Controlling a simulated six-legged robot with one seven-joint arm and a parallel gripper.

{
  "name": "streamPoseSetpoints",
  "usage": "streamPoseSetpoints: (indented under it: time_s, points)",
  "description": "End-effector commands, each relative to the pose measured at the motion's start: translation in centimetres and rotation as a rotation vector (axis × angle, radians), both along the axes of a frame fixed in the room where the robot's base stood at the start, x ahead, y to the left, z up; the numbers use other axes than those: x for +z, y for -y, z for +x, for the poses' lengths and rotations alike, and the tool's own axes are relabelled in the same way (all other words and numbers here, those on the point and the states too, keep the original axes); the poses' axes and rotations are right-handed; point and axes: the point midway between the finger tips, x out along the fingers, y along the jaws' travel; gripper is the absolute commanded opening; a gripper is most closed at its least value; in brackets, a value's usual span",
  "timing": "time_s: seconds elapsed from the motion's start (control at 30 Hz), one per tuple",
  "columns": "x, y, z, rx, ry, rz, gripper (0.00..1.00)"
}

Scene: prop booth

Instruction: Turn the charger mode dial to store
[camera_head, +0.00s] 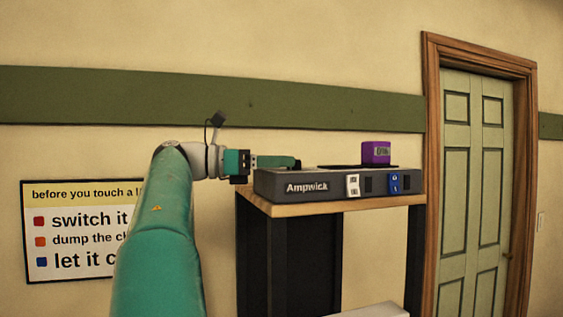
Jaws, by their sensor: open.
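The charger is a dark grey box marked "Ampwick" (306,187) on a wood-topped stand (280,209). Its front carries a white switch (352,185) and a blue switch (393,183). I cannot make out a mode dial or a store mark; my gripper may hide it. My teal and dark gripper (290,162) reaches in from the left, low over or behind the top left part of the charger. It is open. I cannot tell whether it touches anything.
A purple block (376,152) sits on a dark flat surface on top of the charger, right of my gripper. A warning sign (70,232) hangs on the wall at left. A wooden-framed green door (474,190) stands at right. A pale surface (372,310) shows below the stand.

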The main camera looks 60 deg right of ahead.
Motion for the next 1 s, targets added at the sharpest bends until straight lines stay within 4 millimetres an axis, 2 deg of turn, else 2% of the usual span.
streamPoseSetpoints:
  time_s: [0.53,0.7,1.0]
  points:
    - [0.0,-6.1,9.3,0.002,-0.001,-0.003,0.49]
    - [0.0,-7.0,10.6,0.0,0.0,-0.002,0.49]
    - [0.0,-7.2,10.8,0.001,0.0,0.0,0.49]
